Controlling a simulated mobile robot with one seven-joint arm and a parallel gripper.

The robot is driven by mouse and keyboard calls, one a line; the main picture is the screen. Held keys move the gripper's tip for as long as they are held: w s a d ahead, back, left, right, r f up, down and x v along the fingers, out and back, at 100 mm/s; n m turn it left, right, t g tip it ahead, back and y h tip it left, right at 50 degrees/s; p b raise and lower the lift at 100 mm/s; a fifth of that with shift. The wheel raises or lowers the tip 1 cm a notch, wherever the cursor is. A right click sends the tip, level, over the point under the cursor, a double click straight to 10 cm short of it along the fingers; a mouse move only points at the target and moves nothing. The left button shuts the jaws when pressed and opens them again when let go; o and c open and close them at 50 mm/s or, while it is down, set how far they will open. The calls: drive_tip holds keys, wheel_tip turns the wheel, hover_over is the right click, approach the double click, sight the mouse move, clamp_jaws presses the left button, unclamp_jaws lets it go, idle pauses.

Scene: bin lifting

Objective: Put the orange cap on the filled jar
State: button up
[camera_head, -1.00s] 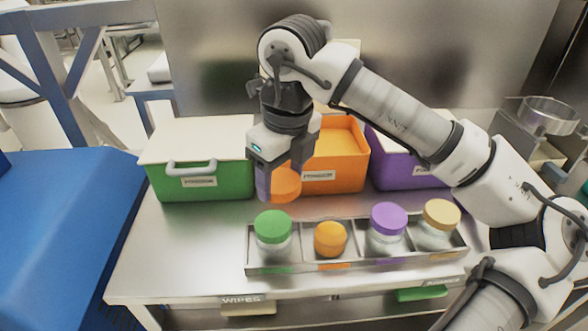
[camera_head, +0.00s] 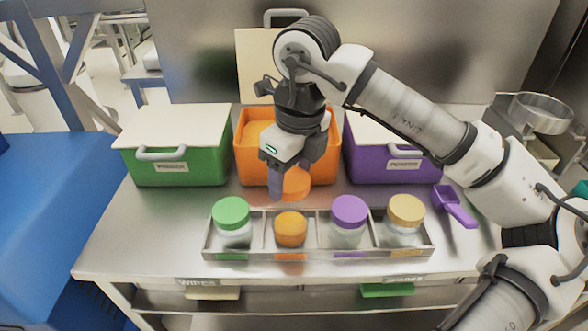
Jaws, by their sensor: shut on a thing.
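The orange cap (camera_head: 296,183) is held in my gripper (camera_head: 291,184), which is shut on it. The gripper points down, and the cap hangs just above and behind the tray, close over the filled jar. The filled jar (camera_head: 290,231) stands in the tray's second compartment from the left. It is open and full of orange contents. The cap and jar are apart. The far finger is partly hidden behind the cap.
The metal tray (camera_head: 211,246) also holds jars with green (camera_head: 231,212), purple (camera_head: 350,210) and tan (camera_head: 406,209) lids. Behind are a green bin (camera_head: 180,168), an open orange bin (camera_head: 245,170) and a purple bin (camera_head: 400,168). A purple scoop (camera_head: 456,208) lies at right.

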drive_tip(key=b, duration=0.3)
hover_over(290, 212)
drive_tip(key=shift+d+f, duration=0.1)
drive_tip(key=shift+f, duration=2.3)
drive_tip(key=shift+f+b, duration=0.4)
drive_tip(key=shift+f, duration=0.05)
drive_tip(key=shift+f+b, duration=0.8)
drive_tip(key=shift+b, duration=1.05)
drive_tip(key=o, duration=1.3)
drive_tip(key=shift+o, duration=0.2)
drive_tip(key=shift+r+p, duration=2.1)
drive_tip(key=shift+r, duration=1.45)
